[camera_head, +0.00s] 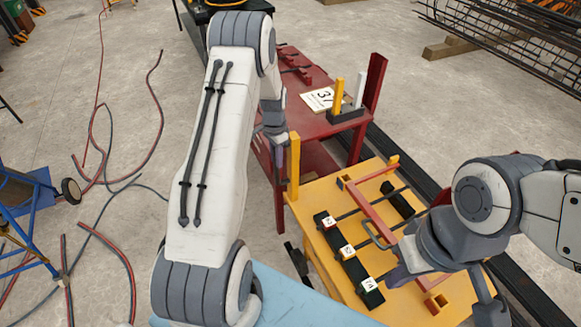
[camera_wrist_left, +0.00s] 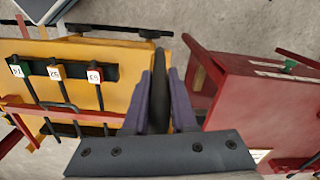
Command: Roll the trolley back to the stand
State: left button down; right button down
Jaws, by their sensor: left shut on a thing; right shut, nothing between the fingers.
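The yellow trolley (camera_head: 325,285) is at the centre right of the head view, with dark bars, a red rail and numbered white tags on top. It also fills the left of the left wrist view (camera_wrist_left: 120,62). The red stand (camera_head: 312,125) is just beyond it, and at the right in the left wrist view (camera_wrist_left: 255,100). My left gripper (camera_head: 281,180) is at the trolley's far left corner, beside a yellow post (camera_head: 293,160). In the left wrist view it is shut on a dark upright grip (camera_wrist_left: 159,85). My right gripper (camera_head: 397,275) is shut and empty, over the trolley's right part.
Red and dark hoses (camera_head: 125,180) lie on the floor at the left, near a blue wheeled frame (camera_head: 35,205). Dark rails (camera_head: 405,170) run along the trolley's right side. A rebar cage (camera_head: 510,40) rests on timber at the top right.

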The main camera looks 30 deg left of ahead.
pick_arm(q)
jog(key=shift+w+a, duration=0.4)
jog(key=shift+a, duration=0.3)
jog(key=shift+w+a+r, duration=0.1)
jog(key=shift+a+r, duration=0.05)
jog(key=shift+a, duration=0.05)
pick_arm(e)
jog(key=shift+w+a, duration=0.15)
jog(key=shift+w, duration=0.4)
pick_arm(q)
jog(key=shift+w, duration=0.1)
jog(key=c, duration=1)
grip_release()
jog(key=shift+o, duration=1.3)
jog(key=shift+a, duration=0.1)
jog(key=shift+d, duration=0.3)
notch_tip(320, 180, up, 10)
jog(key=b, duration=0.2)
jog(key=shift+r, duration=0.2)
pick_arm(e)
jog(key=shift+a+f, duration=0.1)
jog(key=shift+f, duration=0.85)
